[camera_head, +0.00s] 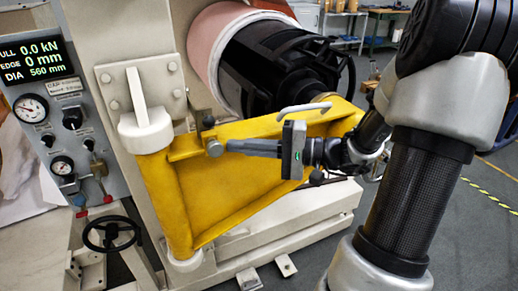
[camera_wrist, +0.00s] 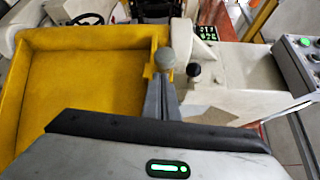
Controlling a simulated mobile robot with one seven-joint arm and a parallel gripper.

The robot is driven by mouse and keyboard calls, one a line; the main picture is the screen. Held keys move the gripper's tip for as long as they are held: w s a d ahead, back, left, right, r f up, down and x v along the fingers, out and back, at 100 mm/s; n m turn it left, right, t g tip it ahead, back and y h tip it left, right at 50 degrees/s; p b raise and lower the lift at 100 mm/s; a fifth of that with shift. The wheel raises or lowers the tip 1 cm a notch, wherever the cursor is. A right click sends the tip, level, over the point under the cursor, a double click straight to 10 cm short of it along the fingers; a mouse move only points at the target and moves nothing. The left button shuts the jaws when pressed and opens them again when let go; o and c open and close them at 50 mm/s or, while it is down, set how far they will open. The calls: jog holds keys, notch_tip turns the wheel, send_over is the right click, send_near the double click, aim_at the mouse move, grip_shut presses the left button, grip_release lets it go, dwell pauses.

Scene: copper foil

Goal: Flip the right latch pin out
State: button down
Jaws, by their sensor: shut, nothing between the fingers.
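A yellow swing frame (camera_head: 215,200) is hinged on the machine's cream post. A round grey knob (camera_head: 215,147), apparently a latch pin's head, sits at the frame's upper left part; it also shows in the wrist view (camera_wrist: 165,57). A black knob (camera_head: 208,121) stands just above it in the head view and to its right in the wrist view (camera_wrist: 194,70). My gripper (camera_head: 231,146) is shut and empty, its fingers pointing left with the tips at the grey knob. In the wrist view the fingertips (camera_wrist: 163,82) end just below the knob. I cannot tell whether they touch it.
A control panel (camera_head: 62,120) with gauges and a display stands at the left, above a black handwheel (camera_head: 109,233). A pink roll (camera_head: 215,45) on a black core is behind the frame. A curved grey handle (camera_head: 303,107) rises close to my gripper's body.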

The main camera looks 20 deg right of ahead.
jog(key=shift+x, duration=0.95)
jog(key=shift+s, duration=1.4)
